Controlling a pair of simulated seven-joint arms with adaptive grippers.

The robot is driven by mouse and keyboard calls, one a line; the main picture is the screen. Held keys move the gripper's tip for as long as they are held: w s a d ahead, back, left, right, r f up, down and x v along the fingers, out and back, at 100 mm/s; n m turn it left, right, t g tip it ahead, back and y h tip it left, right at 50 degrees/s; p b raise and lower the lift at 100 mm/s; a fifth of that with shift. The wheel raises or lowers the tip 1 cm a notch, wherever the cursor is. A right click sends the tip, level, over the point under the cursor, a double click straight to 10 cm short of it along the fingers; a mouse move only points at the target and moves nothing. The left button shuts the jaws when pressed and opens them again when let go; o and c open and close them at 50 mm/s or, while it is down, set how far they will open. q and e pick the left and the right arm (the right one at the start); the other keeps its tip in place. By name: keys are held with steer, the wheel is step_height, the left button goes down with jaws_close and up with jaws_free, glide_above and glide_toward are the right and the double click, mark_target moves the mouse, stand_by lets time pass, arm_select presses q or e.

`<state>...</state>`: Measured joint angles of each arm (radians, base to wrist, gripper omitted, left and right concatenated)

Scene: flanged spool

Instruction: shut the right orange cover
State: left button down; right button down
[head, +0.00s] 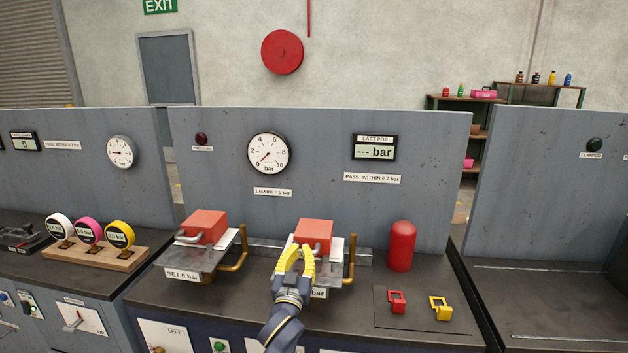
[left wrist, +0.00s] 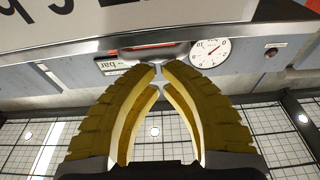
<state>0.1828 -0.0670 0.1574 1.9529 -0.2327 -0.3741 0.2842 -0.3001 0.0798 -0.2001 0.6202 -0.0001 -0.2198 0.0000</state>
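The right orange cover (head: 314,233) is a box-shaped lid with a grey handle on its front, above a metal plate on the middle bench. From this angle I cannot tell whether it is fully down. My left gripper (head: 300,249) has yellow fingers and is just in front of this cover, near its handle. In the left wrist view the fingertips (left wrist: 160,66) come close together just below a grey bar (left wrist: 155,51), probably the handle. I see nothing clearly held between them. My right gripper is in neither view.
A similar left orange cover (head: 205,226) stands to the left. Brass pipes (head: 350,260) rise beside each station. A red cylinder (head: 401,246), a red tag (head: 397,301) and a yellow tag (head: 440,308) are to the right. A gauge panel (head: 330,190) stands behind.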

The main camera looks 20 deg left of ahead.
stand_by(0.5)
arm_select(q)
steer(key=v, duration=1.2)
steer(key=s+f+m+g+h, duration=0.2)
steer(key=s+f+m+g, duration=0.45)
steer(key=s+f, duration=0.75)
steer(key=s+a+f+m+g+y, duration=0.1)
steer(key=s+f+m+g, duration=0.2)
steer(key=s, duration=0.4)
steer(key=s+f+m+g, duration=0.1)
steer(key=s+f+g, duration=0.2)
steer(key=s+f, duration=0.3)
steer(key=s+d+f+g+h, duration=0.1)
steer(key=d+f, duration=0.2)
steer(key=f, duration=1.2)
steer(key=s+d+f+g+h, duration=0.1)
steer(key=d+f+g+h, duration=0.1)
steer(key=f, duration=1.3)
steer(key=s+f+n+g+h, duration=0.1)
steer(key=s+f+n+g, duration=0.2)
steer(key=s+f, duration=1.8)
steer(key=shift+s+d+f+n+h, duration=0.2)
steer(key=shift+s+n+h, duration=0.15)
steer(key=shift+s, duration=0.35)
